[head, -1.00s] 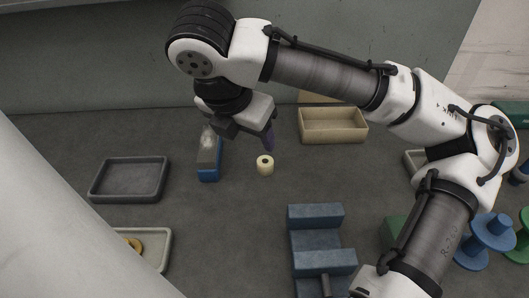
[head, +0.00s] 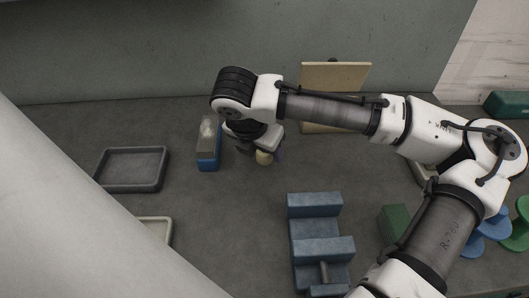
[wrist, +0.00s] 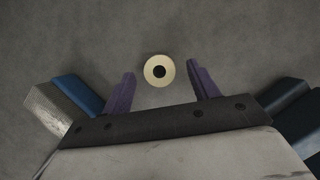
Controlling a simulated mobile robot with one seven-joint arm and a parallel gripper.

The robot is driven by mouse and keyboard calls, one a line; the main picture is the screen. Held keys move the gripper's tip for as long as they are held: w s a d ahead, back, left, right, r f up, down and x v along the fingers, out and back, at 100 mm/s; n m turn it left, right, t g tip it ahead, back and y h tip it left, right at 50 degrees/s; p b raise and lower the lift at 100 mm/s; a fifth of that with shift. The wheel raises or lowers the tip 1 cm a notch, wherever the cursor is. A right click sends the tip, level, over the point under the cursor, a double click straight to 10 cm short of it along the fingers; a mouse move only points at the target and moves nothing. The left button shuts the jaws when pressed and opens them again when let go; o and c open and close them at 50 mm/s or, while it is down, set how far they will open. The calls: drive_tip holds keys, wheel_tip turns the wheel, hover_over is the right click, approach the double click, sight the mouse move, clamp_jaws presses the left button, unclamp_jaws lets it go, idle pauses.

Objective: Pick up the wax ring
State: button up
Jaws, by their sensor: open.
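The wax ring (head: 264,158) is a small cream ring with a dark centre hole. It stands on the dark grey tabletop, with its top partly hidden by my gripper in the head view. In the wrist view the ring (wrist: 148,76) lies between the tips of two purple fingers, with a gap on each side. My gripper (wrist: 162,73) is open and empty, pointing down over the ring. In the head view my gripper (head: 262,150) mostly hides its own fingers.
A blue stepped fixture (head: 313,227) stands at front right. A tan box (head: 318,128) is behind my arm.

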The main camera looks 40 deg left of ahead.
drive_tip(key=shift+w+f, duration=0.1)
drive_tip(key=shift+f, duration=0.25)
drive_tip(key=shift+c, duration=0.4)
drive_tip(key=c, duration=1)
drive_tip(key=shift+r, duration=0.1)
